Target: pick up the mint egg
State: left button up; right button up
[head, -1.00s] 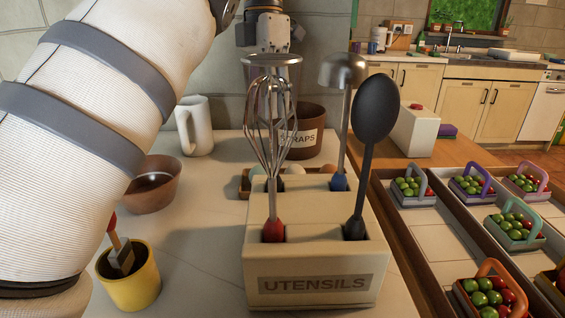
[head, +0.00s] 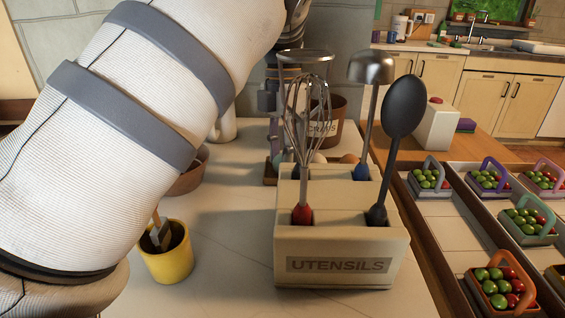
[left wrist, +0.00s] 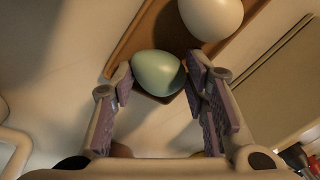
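The mint egg (left wrist: 157,72) sits at the end of a brown wooden tray (left wrist: 127,47) in the left wrist view. My left gripper (left wrist: 160,82) is open, with one purple-padded finger on each side of the egg and only small gaps visible. In the head view the left gripper (head: 275,150) points down at the tray's left end, partly hidden behind the whisk. A bit of the mint egg (head: 279,160) shows there. My right gripper is not in view.
A cream egg (left wrist: 211,15) lies beside the mint one, and a brownish egg (head: 349,158) farther right. The utensils holder (head: 340,245) with whisk, ladle and spoon stands in front of the tray. The scraps pot (head: 328,130) is behind. A yellow cup (head: 168,262) stands front left.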

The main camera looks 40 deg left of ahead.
pick_arm(q)
jog(key=shift+c, duration=0.5)
notch_tip(320, 180, up, 3)
jog(key=shift+w+r, duration=0.1)
jog(key=s+a+r+p, duration=0.1)
jog(key=s+r+p, duration=0.1)
jog(key=s+r, duration=0.7)
jog(key=s, duration=0.5)
jog(key=shift+a+r, duration=0.35)
jog(key=shift+a, duration=0.05)
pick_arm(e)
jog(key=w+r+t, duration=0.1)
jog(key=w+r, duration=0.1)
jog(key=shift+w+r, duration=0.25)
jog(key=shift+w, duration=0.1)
